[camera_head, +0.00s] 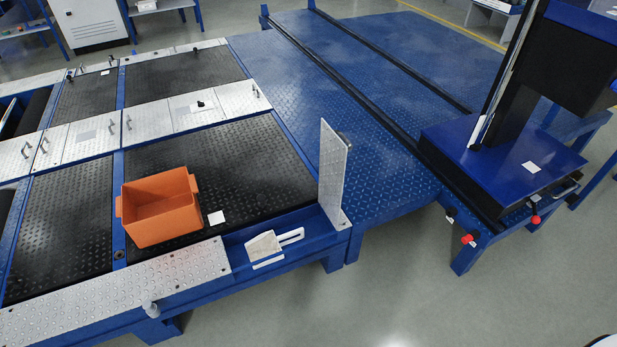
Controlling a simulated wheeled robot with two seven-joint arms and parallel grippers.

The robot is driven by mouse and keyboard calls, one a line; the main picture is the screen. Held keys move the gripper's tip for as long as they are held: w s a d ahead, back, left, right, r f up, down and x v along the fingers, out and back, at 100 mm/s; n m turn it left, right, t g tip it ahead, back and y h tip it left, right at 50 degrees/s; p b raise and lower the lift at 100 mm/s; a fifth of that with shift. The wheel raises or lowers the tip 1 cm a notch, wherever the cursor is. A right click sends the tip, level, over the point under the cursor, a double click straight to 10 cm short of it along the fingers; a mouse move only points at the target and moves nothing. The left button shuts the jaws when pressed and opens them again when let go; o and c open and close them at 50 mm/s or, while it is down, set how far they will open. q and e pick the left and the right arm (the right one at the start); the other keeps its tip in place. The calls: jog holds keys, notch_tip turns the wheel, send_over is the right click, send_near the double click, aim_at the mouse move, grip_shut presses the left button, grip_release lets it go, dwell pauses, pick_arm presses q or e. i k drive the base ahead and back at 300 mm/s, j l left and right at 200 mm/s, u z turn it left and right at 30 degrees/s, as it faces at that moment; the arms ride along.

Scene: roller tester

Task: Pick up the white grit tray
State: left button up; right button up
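The white grit tray (266,261) is a small white tray with a beige inside and a slotted handle pointing right. It sits on the blue front edge of the roller tester frame (318,234), left of an upright metal plate. Neither of my grippers shows in the head view. Nothing is seen touching the tray.
The upright metal plate (332,170) rises close to the tray's right. A blue stand (500,165) with red knobs is farther right. Floor in front is clear.

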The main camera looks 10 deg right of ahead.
aim_at(266, 244)
jog(key=l+u, duration=0.35)
jog(key=l, duration=0.3)
jog(key=l+u, duration=0.4)
jog(key=l, duration=0.25)
jog(key=k+l, duration=0.1)
jog(key=l, duration=1.2)
jog(key=k+l+u, duration=0.1)
jog(key=l, duration=0.55)
jog(key=k, duration=0.05)
